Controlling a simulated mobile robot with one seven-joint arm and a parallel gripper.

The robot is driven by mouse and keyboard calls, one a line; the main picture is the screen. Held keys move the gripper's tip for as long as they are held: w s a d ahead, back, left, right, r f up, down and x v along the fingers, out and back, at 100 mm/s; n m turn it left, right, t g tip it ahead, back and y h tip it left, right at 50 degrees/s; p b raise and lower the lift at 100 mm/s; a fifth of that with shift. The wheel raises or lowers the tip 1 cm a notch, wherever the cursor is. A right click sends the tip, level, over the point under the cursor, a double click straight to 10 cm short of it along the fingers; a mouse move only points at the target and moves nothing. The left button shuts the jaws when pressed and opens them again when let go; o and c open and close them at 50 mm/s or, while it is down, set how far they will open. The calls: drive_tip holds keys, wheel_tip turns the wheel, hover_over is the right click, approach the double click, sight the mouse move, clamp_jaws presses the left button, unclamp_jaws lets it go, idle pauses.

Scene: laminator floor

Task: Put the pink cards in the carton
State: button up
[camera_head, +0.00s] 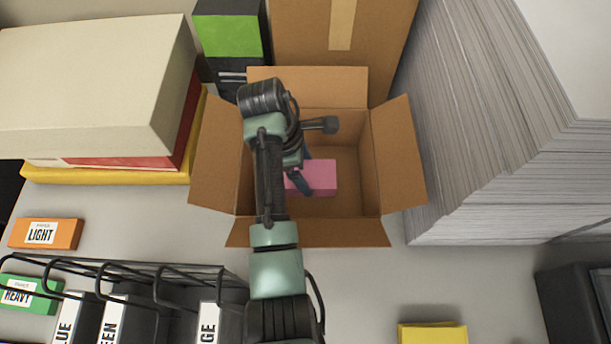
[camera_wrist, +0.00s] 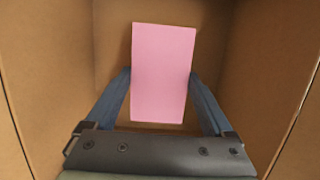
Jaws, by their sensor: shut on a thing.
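The pink cards (camera_head: 318,176) form a block that shows inside the open carton (camera_head: 398,158) in the head view. In the wrist view the pink cards (camera_wrist: 163,75) sit between the two blue fingers of my gripper (camera_wrist: 160,80), with a finger against each long side. My gripper (camera_head: 300,180) is shut on the cards, within the carton walls. The carton's flaps are folded outward, and its brown inner walls (camera_wrist: 55,60) surround the cards in the wrist view. My arm hides part of the carton's left side. I cannot tell whether the cards touch the carton floor.
A large cardboard box (camera_head: 385,40) and a green-black box (camera_head: 230,35) stand behind. A wire rack (camera_head: 130,268) and a yellow block (camera_head: 432,333) lie in front.

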sight(306, 178)
drive_tip(key=shift+w+f, duration=0.1)
drive_tip(key=shift+f, duration=1.8)
drive_tip(key=shift+f, duration=0.15)
drive_tip(key=o, duration=1.6)
drive_tip(key=shift+c, duration=0.2)
drive_tip(key=v, duration=1.1)
drive_tip(key=shift+d, duration=0.1)
drive_tip(key=shift+r+p, duration=0.7)
drive_tip(key=shift+p, duration=0.15)
